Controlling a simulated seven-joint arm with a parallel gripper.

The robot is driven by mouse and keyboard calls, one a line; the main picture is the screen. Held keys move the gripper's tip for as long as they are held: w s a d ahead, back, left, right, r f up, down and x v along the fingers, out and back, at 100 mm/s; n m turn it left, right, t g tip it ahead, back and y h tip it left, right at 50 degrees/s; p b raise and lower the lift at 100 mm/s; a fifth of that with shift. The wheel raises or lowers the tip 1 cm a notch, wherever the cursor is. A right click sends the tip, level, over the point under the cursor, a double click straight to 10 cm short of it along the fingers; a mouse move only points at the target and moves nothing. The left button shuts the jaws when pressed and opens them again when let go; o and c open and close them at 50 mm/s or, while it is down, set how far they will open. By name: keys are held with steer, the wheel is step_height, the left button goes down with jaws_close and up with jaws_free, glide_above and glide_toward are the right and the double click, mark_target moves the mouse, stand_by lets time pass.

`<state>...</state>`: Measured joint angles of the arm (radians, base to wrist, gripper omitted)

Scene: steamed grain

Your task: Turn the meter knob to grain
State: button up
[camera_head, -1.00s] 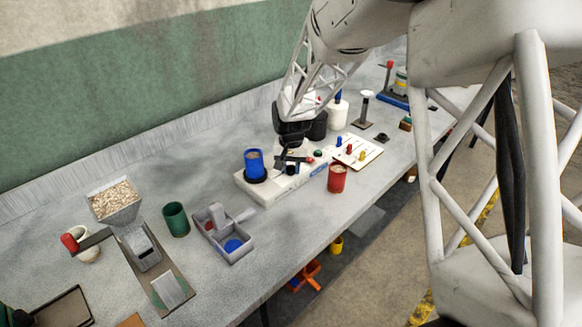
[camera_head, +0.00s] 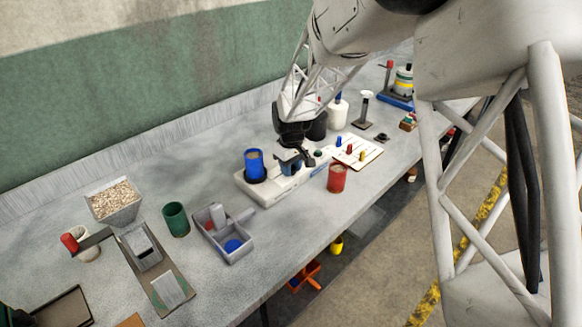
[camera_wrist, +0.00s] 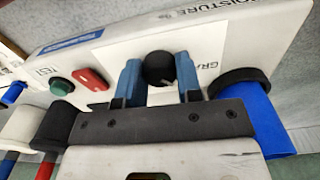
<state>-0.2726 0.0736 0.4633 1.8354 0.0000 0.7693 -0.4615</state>
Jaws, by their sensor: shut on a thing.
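The meter (camera_head: 272,196) is a long white box on the bench, and its panel (camera_wrist: 215,35) shows in the wrist view with the word MOISTURE. Its round black knob (camera_wrist: 158,68) stands between my fingers. Letters beginning "GRA" are printed to the right of the knob. My gripper (camera_wrist: 158,76) has blue fingers, one on each side of the knob, and is shut on it. In the head view my gripper (camera_head: 291,162) is over the middle of the meter, and the knob is hidden. Which mark the knob points to cannot be told.
A blue cup (camera_head: 254,160) stands in a black ring at the meter's left end. A red cup (camera_head: 337,180) stands in front, and a grey divided tray (camera_head: 236,257) lies left.

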steer(key=shift+n, duration=0.4)
steer(key=o, duration=0.9)
steer(key=shift+o, duration=0.2)
steer(key=shift+r, duration=0.1)
steer(key=shift+r, duration=3.8)
